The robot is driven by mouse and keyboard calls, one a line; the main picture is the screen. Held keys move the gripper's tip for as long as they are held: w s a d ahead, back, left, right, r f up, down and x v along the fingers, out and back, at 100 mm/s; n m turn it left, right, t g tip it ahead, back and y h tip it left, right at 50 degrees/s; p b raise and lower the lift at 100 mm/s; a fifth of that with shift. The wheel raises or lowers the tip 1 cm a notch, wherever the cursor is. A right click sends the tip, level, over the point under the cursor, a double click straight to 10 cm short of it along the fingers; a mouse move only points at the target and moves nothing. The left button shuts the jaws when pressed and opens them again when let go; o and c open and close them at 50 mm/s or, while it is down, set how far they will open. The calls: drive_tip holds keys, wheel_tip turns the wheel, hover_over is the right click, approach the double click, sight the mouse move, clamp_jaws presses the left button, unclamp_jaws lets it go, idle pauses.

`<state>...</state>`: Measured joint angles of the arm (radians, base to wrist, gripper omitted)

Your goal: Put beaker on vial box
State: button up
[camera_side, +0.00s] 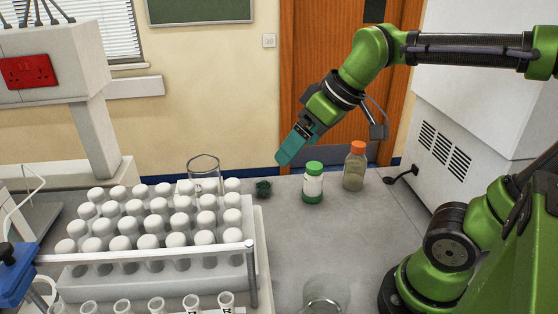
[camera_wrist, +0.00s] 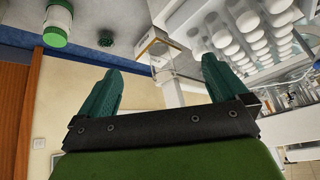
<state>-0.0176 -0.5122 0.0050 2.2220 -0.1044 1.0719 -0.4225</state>
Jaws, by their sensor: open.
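A clear glass beaker (camera_side: 204,168) stands upright at the back edge of the vial box. The vial box (camera_side: 251,226) is white and filled with rows of white-capped vials. It also shows upside down at the upper right of the wrist view (camera_wrist: 188,38). My gripper (camera_side: 290,150) has teal fingers and is above the back of the bench, right of the beaker. In the wrist view its fingers (camera_wrist: 160,88) are apart with nothing held between them.
A second clear glass vessel (camera_side: 323,304) is cut off at the bottom edge. A green-capped bottle (camera_side: 313,183), an orange-capped bottle (camera_side: 355,167) and a small dark green item (camera_side: 263,188) stand at the back. The grey bench (camera_side: 330,235) between them and the front glass is clear.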

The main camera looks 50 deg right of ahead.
drive_tip(key=s+f+m, duration=0.2)
drive_tip(key=s+f+m+t, duration=0.1)
drive_tip(key=s+f+m, duration=0.1)
drive_tip(key=m, duration=0.1)
drive_tip(key=shift+s+d, duration=0.15)
drive_tip(key=shift+s, duration=0.1)
